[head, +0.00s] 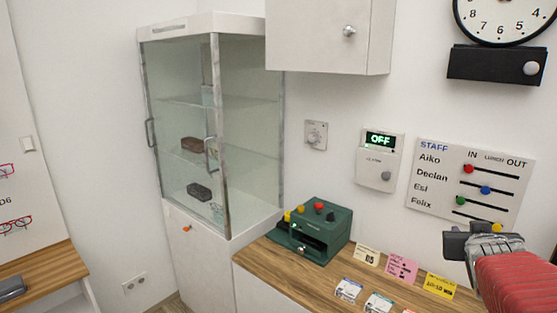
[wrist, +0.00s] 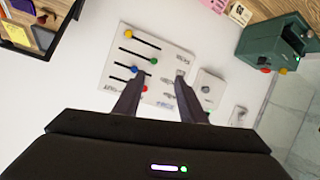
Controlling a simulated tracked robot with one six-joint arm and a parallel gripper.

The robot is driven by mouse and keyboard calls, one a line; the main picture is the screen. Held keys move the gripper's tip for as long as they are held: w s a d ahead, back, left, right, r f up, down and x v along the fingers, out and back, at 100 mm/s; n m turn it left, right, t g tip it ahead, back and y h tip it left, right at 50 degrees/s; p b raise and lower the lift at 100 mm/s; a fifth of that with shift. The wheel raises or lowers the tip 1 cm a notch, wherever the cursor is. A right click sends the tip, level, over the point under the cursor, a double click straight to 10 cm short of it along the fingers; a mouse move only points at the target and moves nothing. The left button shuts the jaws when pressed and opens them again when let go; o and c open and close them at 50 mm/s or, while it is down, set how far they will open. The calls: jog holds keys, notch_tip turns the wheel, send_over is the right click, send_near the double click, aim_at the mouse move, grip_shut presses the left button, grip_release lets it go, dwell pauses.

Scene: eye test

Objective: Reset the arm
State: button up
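My gripper (head: 470,240) is at the right of the head view, at the end of my red arm, in front of the lower part of the staff board (head: 432,188). In the wrist view my gripper (wrist: 160,78) has its two dark fingers apart with nothing between them. The staff board (wrist: 168,50) lies beyond the fingertips there, upside down, with red, blue, green and yellow knobs on its slots. The fingers hide part of the board, and the gap between them and the wall is hard to judge.
A green machine (head: 322,232) and several cards stand on the wooden counter (head: 265,258). A display box (head: 380,160) reading OFF and a dial (head: 316,134) are on the wall. A glass cabinet (head: 240,130) stands left, a wall cupboard (head: 315,35) hangs above. A black tray (wrist: 62,28) shows in the wrist view.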

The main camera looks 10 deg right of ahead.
jog(key=w+a+f+n+y, duration=0.1)
jog(key=a+y, duration=0.1)
jog(key=a, duration=0.7)
jog(key=s+a+f+n+g+y, duration=0.1)
jog(key=s+a+f+y, duration=0.1)
jog(key=a, duration=0.7)
jog(key=s+a+f+n+g+y, duration=0.2)
jog(key=s+a+f, duration=0.2)
jog(key=s+a, duration=0.3)
jog(key=s+a+f+n+g+y, duration=0.1)
jog(key=s+a, duration=0.4)
jog(key=a, duration=0.5)
notch_tip(320, 180, down, 3)
jog(key=shift+a+r+g+y, duration=0.15)
jog(key=shift+a+g+y, duration=0.3)
jog(key=shift+y, duration=0.45)
jog(key=shift+w+d, duration=0.1)
jog(key=shift+d, duration=0.05)
jog(key=shift+c, duration=0.7)
